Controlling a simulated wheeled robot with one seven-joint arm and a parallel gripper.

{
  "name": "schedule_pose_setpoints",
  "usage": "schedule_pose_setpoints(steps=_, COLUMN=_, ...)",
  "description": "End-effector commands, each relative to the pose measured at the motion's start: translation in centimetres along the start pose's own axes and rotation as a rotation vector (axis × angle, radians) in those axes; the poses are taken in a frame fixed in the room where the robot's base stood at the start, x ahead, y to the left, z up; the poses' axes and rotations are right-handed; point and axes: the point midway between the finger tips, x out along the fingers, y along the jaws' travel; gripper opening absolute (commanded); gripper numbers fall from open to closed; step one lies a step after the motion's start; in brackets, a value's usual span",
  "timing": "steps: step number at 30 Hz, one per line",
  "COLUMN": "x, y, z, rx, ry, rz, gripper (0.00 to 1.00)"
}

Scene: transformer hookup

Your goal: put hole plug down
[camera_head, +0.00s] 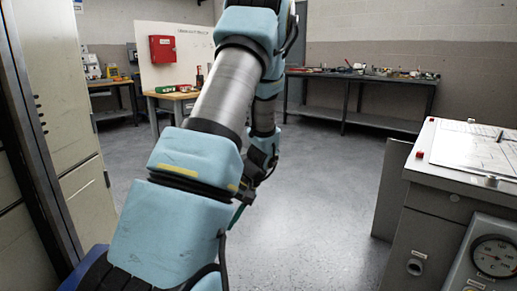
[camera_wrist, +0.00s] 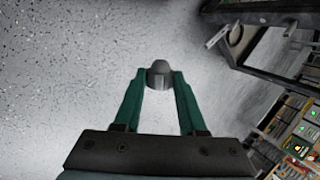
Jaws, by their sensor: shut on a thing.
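My gripper (camera_wrist: 159,80) shows in the wrist view with two green fingers. The fingers are shut on a small grey, rounded piece, the hole plug (camera_wrist: 159,73), held at their tips. Speckled grey floor lies behind the plug in that view, and the plug touches no surface that I can see. In the head view my arm crosses the middle of the picture. The wrist end is partly behind my arm links there, and the plug cannot be made out.
In the head view, a dark workbench (camera_head: 357,101) with small items stands at the back. A wooden table (camera_head: 163,97) is at back left. A grey console (camera_head: 440,190) with a gauge is at right, a cabinet (camera_head: 75,110) at left. Open floor (camera_head: 320,210) lies between.

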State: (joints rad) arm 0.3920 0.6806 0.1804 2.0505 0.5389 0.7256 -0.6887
Motion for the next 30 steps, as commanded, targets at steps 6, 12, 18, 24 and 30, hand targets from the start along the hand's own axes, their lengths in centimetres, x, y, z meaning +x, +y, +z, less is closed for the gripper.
schedule_pose_setpoints(steps=6, x=-1.1, y=-1.2, z=0.1, rx=0.018, ry=0.009, rz=-0.005, gripper=0.00)
schedule_pose_setpoints(steps=12, x=-2.3, y=-1.9, z=0.5, rx=0.016, ry=0.010, rz=-0.008, gripper=0.00)
schedule_pose_setpoints(steps=18, x=-4.2, y=-2.9, z=1.2, rx=0.016, ry=0.010, rz=-0.010, gripper=0.00)
schedule_pose_setpoints(steps=24, x=-5.6, y=-3.7, z=2.1, rx=0.016, ry=0.010, rz=-0.007, gripper=0.00)
schedule_pose_setpoints(steps=30, x=-6.2, y=-4.0, z=2.8, rx=0.015, ry=0.009, rz=-0.003, gripper=0.00)
